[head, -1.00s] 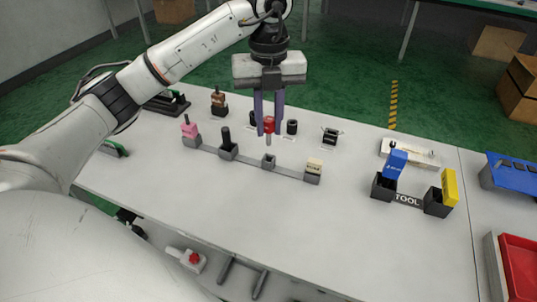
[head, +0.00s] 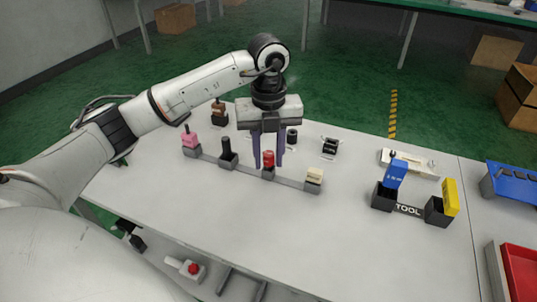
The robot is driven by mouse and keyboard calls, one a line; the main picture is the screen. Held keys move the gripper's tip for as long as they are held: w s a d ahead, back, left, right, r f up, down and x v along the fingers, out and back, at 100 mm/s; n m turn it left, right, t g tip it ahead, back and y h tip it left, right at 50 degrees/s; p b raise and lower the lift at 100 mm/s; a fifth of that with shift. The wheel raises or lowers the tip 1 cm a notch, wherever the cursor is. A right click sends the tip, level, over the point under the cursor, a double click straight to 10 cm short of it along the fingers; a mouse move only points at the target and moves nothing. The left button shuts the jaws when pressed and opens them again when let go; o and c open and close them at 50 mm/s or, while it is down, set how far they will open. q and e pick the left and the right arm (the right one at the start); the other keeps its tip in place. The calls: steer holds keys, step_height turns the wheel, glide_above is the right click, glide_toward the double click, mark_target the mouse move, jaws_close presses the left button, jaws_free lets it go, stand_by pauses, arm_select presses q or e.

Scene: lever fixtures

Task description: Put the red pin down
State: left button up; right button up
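The red pin (head: 268,156) stands upright in the third holder (head: 268,173) from the left on the grey strip (head: 290,181). Its lower part is hidden inside the holder. My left gripper (head: 268,162) is directly above it, pointing down. Its two purple fingers are on either side of the pin, with a visible gap on each side, so it looks open. My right gripper is not in view.
The strip also carries a pink piece (head: 190,140), a black pin (head: 227,150) and a cream piece (head: 315,175). Black holders (head: 331,146) stand behind. Blue (head: 396,174) and yellow (head: 450,198) pieces sit in the TOOL rack at right. The front table is clear.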

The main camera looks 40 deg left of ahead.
mark_target(269, 154)
arm_select(q)
steer(key=shift+o, duration=0.7)
steer(key=shift+r, duration=0.1)
steer(key=shift+r, duration=0.25)
step_height(269, 154, up, 12)
steer(key=p, duration=0.1)
steer(key=shift+f, duration=0.15)
